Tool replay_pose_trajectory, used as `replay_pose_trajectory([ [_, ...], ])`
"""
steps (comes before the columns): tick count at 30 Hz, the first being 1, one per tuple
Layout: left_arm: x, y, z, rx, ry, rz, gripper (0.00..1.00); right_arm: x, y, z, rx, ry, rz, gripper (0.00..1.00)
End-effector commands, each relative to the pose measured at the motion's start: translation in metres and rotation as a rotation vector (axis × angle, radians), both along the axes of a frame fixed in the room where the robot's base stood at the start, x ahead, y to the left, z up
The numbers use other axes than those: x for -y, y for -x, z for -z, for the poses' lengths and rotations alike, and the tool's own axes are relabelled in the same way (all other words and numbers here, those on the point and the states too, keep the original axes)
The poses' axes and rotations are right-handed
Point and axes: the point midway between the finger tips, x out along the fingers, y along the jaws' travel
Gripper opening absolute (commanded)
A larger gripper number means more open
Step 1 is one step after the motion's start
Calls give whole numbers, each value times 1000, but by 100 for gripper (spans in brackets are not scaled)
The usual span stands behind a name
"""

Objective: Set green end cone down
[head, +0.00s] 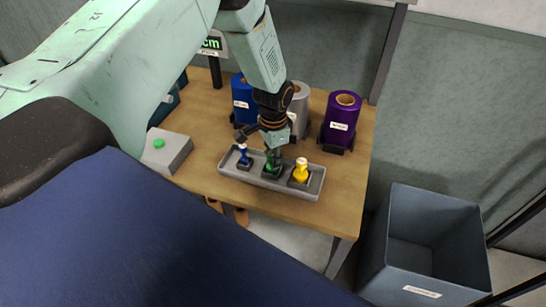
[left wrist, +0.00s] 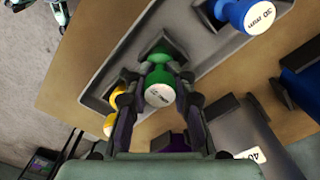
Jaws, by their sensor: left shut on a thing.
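The green end cone (head: 272,168) is at the middle place of a long grey tray (head: 235,174) on the wooden table. My left gripper (head: 273,152) comes down from above and is shut on it. In the left wrist view the green cone (left wrist: 160,84) sits between the two fingers of my left gripper (left wrist: 157,78), with a white label on its end. Its base is at a dark square holder; I cannot tell whether it bears fully on it. A blue cone (head: 244,157) stands left of it and a yellow cone (head: 301,170) right. My right gripper is not in view.
Behind the tray stand a blue roll (head: 241,100), a grey roll (head: 299,108) and a purple roll (head: 341,116). A box with a green button (head: 168,154) is at the left. A large open bin (head: 425,275) stands right of the table.

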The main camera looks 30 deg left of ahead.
Motion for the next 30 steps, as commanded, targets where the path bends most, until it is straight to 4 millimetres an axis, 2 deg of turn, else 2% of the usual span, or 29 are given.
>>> replay_pose_trajectory([
  [6, -1, -1, 5, 1, 1, -1, 0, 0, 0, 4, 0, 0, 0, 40],
  [7, -1, -1, 5, 1, 1, -1, 24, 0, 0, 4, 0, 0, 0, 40],
  [15, -1, -1, 4, 0, 0, -1, 47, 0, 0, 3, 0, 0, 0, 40],
  [25, -1, -1, 2, 1, 1, -1, 48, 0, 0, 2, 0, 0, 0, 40],
  [30, 0, -2, -16, 5, 1, -2, 48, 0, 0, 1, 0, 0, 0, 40],
])
